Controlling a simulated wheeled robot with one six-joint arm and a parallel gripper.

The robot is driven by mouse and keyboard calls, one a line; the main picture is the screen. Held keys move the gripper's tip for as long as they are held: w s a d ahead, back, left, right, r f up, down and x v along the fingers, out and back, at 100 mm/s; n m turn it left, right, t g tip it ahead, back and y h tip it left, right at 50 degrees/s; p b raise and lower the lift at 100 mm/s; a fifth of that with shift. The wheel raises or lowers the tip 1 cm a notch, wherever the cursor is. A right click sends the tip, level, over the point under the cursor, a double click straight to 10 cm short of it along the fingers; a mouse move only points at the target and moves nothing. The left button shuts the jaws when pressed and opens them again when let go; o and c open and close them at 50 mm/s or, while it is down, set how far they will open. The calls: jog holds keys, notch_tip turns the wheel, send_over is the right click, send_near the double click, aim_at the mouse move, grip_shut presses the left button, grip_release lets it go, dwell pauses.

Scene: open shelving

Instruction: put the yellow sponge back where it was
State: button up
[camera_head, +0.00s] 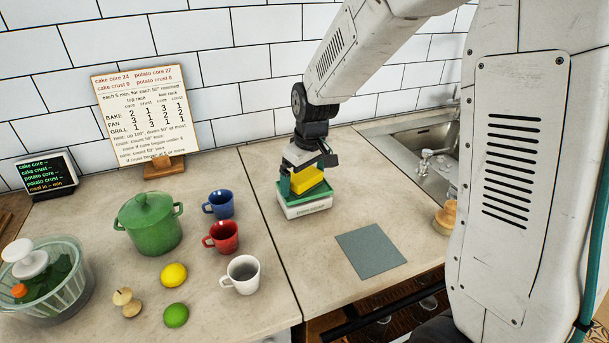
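The yellow sponge (308,181) is directly below my gripper (307,170), at a green tray-like holder (310,199) on a white box with lettering (307,210). My gripper points down and hides part of the sponge's top and left side. I cannot tell whether its fingers are closed on the sponge or only around it, nor whether the sponge rests in the holder or hangs just above it.
A grey-green mat (371,250) lies bare to the right, near the counter's front edge. The sink (425,140) is behind it. Blue (220,205), red (223,237) and white (242,275) mugs, a green pot (150,228), a lemon (174,275) and a lime (176,315) stand left.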

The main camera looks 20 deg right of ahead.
aim_at(309, 177)
notch_tip(309, 177, up, 12)
jog(key=s, duration=0.2)
jog(key=s+d+r+m, duration=0.1)
jog(key=s+m, duration=0.1)
jog(key=s, duration=1.2)
jog(key=s+d+r+m, duration=0.1)
jog(key=s+d+m, duration=0.1)
jog(key=s, duration=1.2)
jog(key=shift+r+h, duration=0.4)
